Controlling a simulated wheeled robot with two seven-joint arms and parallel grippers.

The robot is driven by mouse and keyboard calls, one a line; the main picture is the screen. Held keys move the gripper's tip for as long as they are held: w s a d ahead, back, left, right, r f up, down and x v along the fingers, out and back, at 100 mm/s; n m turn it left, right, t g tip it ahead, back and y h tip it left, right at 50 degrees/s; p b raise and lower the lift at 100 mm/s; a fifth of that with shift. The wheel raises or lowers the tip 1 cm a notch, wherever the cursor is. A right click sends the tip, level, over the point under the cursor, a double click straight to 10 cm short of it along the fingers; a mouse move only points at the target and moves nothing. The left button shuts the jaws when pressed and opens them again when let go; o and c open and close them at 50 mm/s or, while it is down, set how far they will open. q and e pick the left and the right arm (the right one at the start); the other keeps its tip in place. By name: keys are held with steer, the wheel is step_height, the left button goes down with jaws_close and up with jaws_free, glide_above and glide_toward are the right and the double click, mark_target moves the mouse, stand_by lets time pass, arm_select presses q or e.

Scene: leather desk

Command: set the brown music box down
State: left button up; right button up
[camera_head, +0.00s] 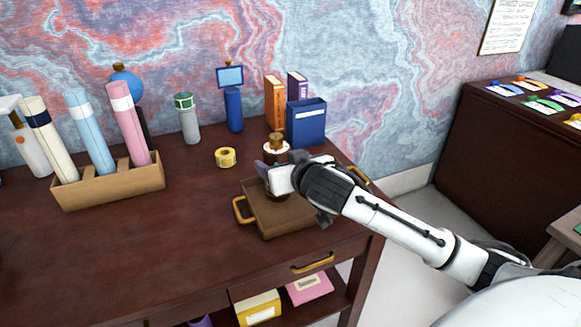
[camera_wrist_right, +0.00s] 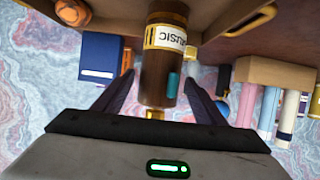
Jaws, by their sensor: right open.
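The brown music box (camera_wrist_right: 160,68) is a cylinder with a cream "MUSIC" label and a gold knob. In the head view its top (camera_head: 276,147) shows above my right gripper, which hides most of its body. It appears upright on the brown tray (camera_head: 262,224) with gold handles, at the desk's right end; its base contact is not clear. My right gripper (camera_head: 277,178) is open around the music box. In the right wrist view, its fingers (camera_wrist_right: 158,82) stand on either side of the box with small gaps. My left gripper is not in view.
A yellow tape roll (camera_head: 225,158) lies left of the tray. Behind are a blue box (camera_head: 306,123), upright books (camera_head: 275,102) and a grey bottle (camera_head: 188,120). A wooden holder (camera_head: 110,187) with tubes stands left. The front left desk surface is clear.

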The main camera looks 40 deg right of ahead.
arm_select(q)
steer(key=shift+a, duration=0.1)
arm_select(e)
steer(key=v, duration=0.9)
steer(key=shift+s, duration=0.25)
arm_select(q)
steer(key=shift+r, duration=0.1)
